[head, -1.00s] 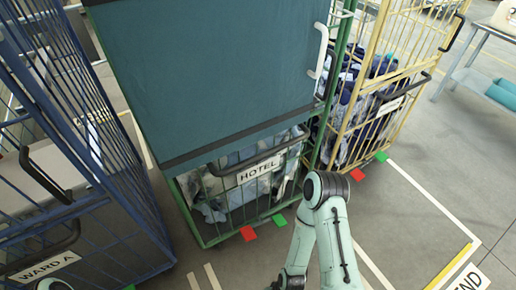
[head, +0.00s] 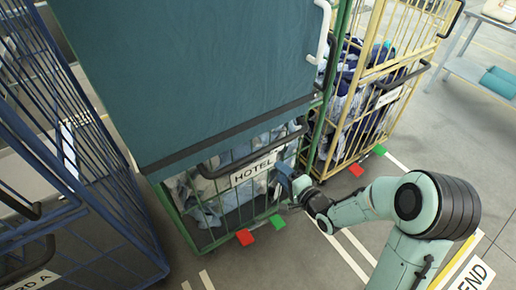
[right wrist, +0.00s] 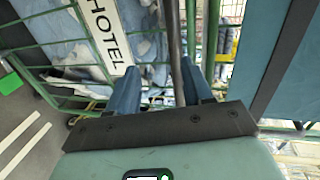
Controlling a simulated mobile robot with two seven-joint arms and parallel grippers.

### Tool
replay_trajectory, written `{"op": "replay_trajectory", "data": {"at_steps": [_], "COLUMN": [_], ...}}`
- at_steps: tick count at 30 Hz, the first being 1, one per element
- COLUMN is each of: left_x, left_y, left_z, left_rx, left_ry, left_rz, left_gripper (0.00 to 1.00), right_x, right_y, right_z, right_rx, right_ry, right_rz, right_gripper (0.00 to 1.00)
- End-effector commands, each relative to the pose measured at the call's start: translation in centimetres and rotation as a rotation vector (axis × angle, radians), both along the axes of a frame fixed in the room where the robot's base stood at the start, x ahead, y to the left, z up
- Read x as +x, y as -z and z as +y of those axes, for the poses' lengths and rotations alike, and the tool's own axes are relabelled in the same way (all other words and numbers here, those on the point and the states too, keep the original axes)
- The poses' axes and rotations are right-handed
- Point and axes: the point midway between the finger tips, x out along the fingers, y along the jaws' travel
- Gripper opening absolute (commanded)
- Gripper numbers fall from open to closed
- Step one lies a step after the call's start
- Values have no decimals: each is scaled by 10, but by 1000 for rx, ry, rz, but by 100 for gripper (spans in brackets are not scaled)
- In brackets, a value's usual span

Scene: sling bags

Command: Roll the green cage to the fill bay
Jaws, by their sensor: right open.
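The green cage (head: 169,213) stands in the middle of the head view, holding pale and blue laundry (head: 215,200). It has a teal cover panel (head: 190,70), a HOTEL sign (head: 253,168) and a dark handle bar (head: 240,160) above the sign. My right gripper (head: 286,182) is open beside the cage's front right side, near the sign's right end. In the right wrist view the open fingers (right wrist: 160,78) point toward the cage front, and the dark bar (right wrist: 174,40) shows between them; contact cannot be told. My left gripper is not in view. No fill bay can be identified.
A blue cage (head: 90,180) stands close on the left. A yellow cage (head: 345,135) with dark laundry stands close on the right. Red (head: 245,237) and green (head: 278,222) pedals stick out at the green cage's foot. Marked floor lies open at front right.

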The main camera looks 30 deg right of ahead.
Motion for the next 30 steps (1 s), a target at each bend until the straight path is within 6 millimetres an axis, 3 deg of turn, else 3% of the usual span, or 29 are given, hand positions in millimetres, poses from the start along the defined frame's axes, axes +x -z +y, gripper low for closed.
{"op": "replay_trajectory", "data": {"at_steps": [2,5,11,21,30], "left_x": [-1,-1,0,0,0], "left_y": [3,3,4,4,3], "left_z": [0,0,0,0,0], "left_rx": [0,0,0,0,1], "left_ry": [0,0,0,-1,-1], "left_rz": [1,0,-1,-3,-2], "left_gripper": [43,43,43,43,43], "right_x": [1,5,34,103,130], "right_y": [-14,-19,-12,1,7], "right_z": [-2,-2,1,6,8], "right_rx": [21,36,39,39,37], "right_ry": [2,2,0,1,3], "right_rz": [-39,-54,-52,-52,-49], "right_gripper": [51,51,51,51,51]}}
